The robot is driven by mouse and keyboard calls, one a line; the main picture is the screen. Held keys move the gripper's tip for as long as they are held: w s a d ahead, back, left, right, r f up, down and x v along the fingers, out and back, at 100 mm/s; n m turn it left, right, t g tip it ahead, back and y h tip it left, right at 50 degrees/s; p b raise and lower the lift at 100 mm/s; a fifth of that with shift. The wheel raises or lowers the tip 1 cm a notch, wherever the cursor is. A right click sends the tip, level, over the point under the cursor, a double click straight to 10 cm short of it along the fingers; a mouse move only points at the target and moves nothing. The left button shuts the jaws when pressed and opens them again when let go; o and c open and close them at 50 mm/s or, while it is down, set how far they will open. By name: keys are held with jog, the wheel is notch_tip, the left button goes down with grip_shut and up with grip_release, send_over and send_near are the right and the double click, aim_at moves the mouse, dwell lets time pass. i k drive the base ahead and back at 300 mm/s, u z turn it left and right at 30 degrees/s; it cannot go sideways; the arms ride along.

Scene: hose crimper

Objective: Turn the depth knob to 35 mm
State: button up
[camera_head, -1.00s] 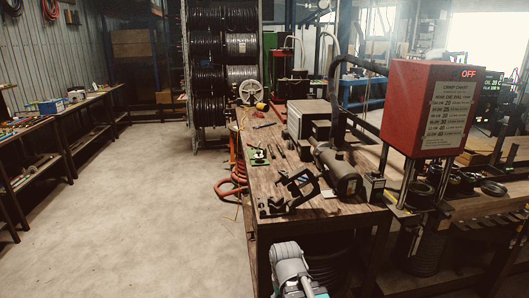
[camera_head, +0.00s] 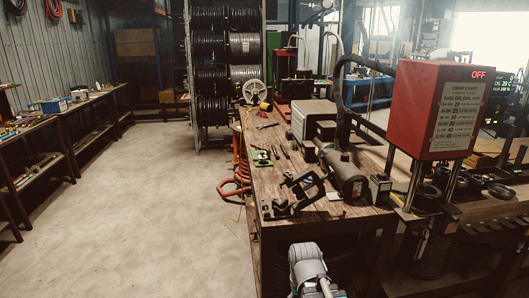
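The hose crimper stands at the right, with a red box (camera_head: 415,110) on top of upright metal posts (camera_head: 412,182). A lit red "OFF" display (camera_head: 479,74) is on the box's front. Below it is a pale crimp chart (camera_head: 460,116) with rows of text and numbers. I cannot make out a depth knob or a depth reading on the crimper. A grey rounded part of my arm (camera_head: 308,268) shows at the bottom, in front of the bench. My gripper is not in view.
A wooden workbench (camera_head: 262,190) carries a dark cylinder (camera_head: 345,175), a black clamp-like tool (camera_head: 293,195) and small tools. Orange hose (camera_head: 236,187) coils at its left side. Open concrete floor (camera_head: 130,220) lies left. Hose reels (camera_head: 226,75) stand behind.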

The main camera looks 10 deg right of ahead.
aim_at(263, 158)
jog(key=i, duration=0.95)
